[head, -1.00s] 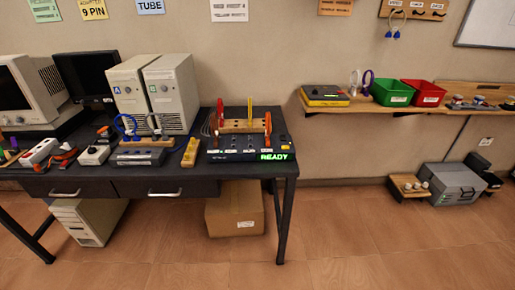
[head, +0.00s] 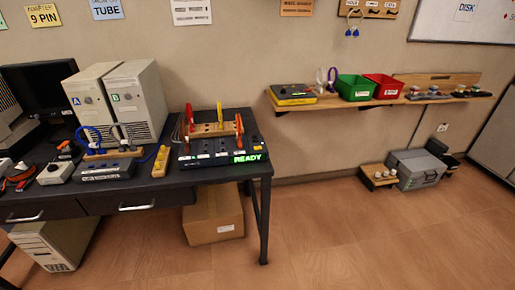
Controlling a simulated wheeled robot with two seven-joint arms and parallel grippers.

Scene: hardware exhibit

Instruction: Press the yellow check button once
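A dark test device (head: 205,158) with a green lit "READY" display (head: 248,157) stands on the right end of the dark table. A small yellow spot (head: 257,149) shows on its top at the right, above the display. It may be the yellow check button, but it is too small to be sure. A wooden rack (head: 212,130) with red, yellow and orange-red upright pieces stands at the back of the device. Neither of my grippers is in view.
The dark table (head: 180,183) also holds two computer towers (head: 136,98), a yellow block (head: 161,160) and a grey box (head: 105,169). A wall shelf (head: 330,101) at the right carries a yellow-black device (head: 292,95), a green bin (head: 356,88) and a red bin (head: 384,87). Floor at front right is clear.

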